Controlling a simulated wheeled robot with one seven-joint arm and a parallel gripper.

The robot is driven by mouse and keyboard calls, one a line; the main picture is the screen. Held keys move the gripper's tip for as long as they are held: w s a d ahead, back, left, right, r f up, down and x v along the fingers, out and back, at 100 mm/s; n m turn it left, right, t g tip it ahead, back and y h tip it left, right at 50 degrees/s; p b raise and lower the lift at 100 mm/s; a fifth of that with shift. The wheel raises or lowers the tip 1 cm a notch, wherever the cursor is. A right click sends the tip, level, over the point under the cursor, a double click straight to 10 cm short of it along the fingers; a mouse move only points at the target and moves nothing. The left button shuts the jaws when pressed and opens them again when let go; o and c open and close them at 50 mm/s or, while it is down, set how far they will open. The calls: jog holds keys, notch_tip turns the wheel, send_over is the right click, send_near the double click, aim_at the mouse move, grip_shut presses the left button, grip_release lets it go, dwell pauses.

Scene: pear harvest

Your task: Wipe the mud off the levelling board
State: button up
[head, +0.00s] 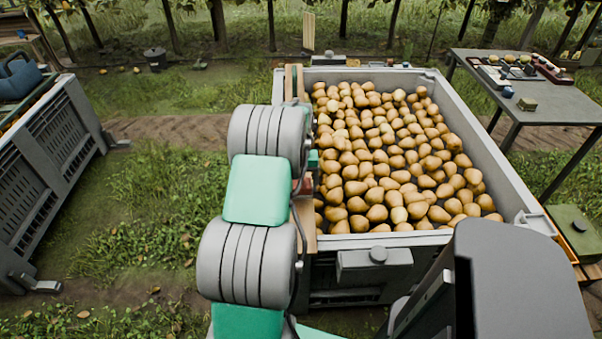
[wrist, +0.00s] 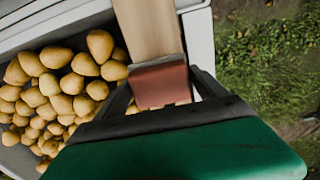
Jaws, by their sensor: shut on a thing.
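The levelling board (head: 304,218) is a pale wooden plank lying along the left rim of the bin of pears, largely hidden behind my arm in the head view. In the wrist view the board (wrist: 147,25) runs up from my gripper (wrist: 165,92). My gripper is shut on a reddish-brown block or pad (wrist: 160,84), which lies over the board; whether it presses on the wood I cannot tell. No clear mud shows on the visible wood. The stretch under the pad is hidden.
The grey bin (head: 498,160) is full of pears (head: 385,150). A grey table (head: 560,108) with small items stands at the right. Another grey bin (head: 45,165) stands at the left, with open grass between. A green box (head: 575,232) is at the right.

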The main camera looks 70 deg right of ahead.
jog(key=shift+r+p, duration=0.95)
jog(key=shift+r, duration=0.9)
